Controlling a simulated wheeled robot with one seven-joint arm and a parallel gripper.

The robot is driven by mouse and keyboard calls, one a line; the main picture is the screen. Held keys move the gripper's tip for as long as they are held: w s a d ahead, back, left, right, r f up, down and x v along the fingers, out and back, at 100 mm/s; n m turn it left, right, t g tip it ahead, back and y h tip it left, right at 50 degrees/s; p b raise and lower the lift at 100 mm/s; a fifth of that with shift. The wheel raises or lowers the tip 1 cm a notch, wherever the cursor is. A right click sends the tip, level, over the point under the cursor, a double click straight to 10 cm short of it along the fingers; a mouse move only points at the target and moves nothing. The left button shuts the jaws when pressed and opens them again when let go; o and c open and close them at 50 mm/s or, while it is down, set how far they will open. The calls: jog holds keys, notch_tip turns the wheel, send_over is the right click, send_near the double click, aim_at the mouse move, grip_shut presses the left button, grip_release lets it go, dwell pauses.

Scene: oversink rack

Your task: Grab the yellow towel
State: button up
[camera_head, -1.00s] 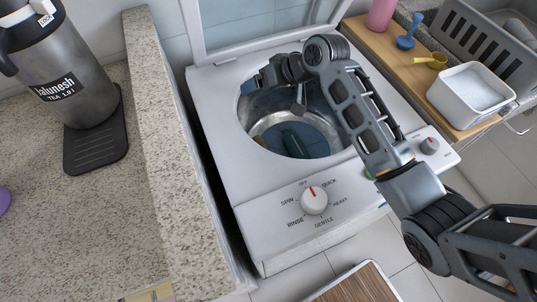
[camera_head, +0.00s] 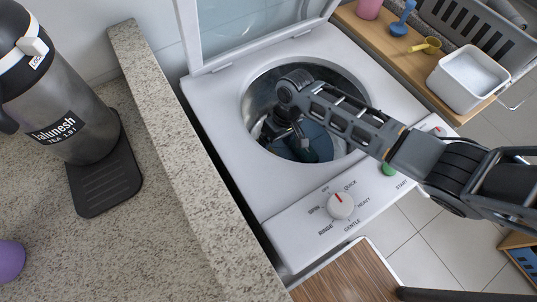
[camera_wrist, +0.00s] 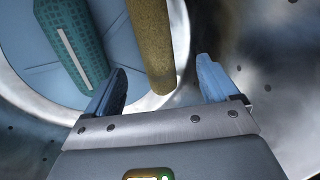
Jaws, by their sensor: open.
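The yellow towel (camera_wrist: 152,40) is a mustard-coloured roll in the wrist view, standing inside the metal drum of the washing machine (camera_head: 215,115). My gripper (camera_wrist: 161,66) is open. Its two blue fingers are spread apart, with the lower part of the towel between and just beyond their tips. No firm grip on it shows. In the head view my gripper (camera_head: 278,134) is down inside the drum, partly hidden by my arm. I cannot make out the yellow towel there.
A teal roll with a white stripe (camera_wrist: 73,45) lies left of the yellow towel. The drum wall (camera_wrist: 255,70) curves close around my fingers. The raised lid (camera_head: 250,30) stands behind the opening. A granite counter (camera_head: 180,150) borders the machine's left side.

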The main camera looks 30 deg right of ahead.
jog(key=x, duration=0.6)
jog(key=shift+s+d+f+b, duration=0.15)
jog(key=shift+d+f+b, duration=0.05)
jog(key=shift+f+b, duration=0.15)
jog(key=shift+c, duration=0.3)
jog(key=c, duration=1.1)
